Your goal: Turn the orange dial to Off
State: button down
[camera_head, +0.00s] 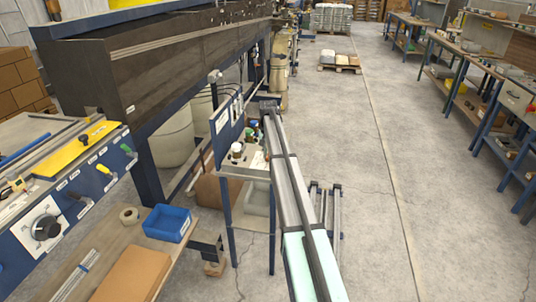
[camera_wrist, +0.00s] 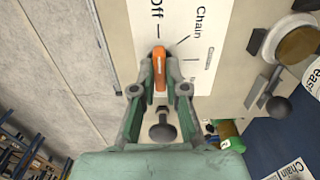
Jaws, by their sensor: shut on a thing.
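The orange dial (camera_wrist: 159,58) is in the upper middle of the wrist view, on a white label plate (camera_wrist: 205,75). Its long handle stands upright in the picture, with its upper end towards the dark tick under the word "Off". The word "Chain" is at the upper right of the plate. My gripper (camera_wrist: 160,75) is shut on the dial, with a finger on each side of its handle. The fingers hide part of the plate and the dial's base. I cannot make out the orange dial in the head view.
A dark round knob (camera_wrist: 162,132) is just below the dial in the wrist view. A brass-coloured round part (camera_wrist: 298,44) and a grey lever (camera_wrist: 262,88) are at the right. In the head view, a blue bin (camera_head: 168,223) sits on the left bench.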

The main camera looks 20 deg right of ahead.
dwell(0.3)
jog(key=c, duration=1.2)
grip_release()
jog(key=shift+r, duration=0.1)
notch_tip(320, 180, up, 12)
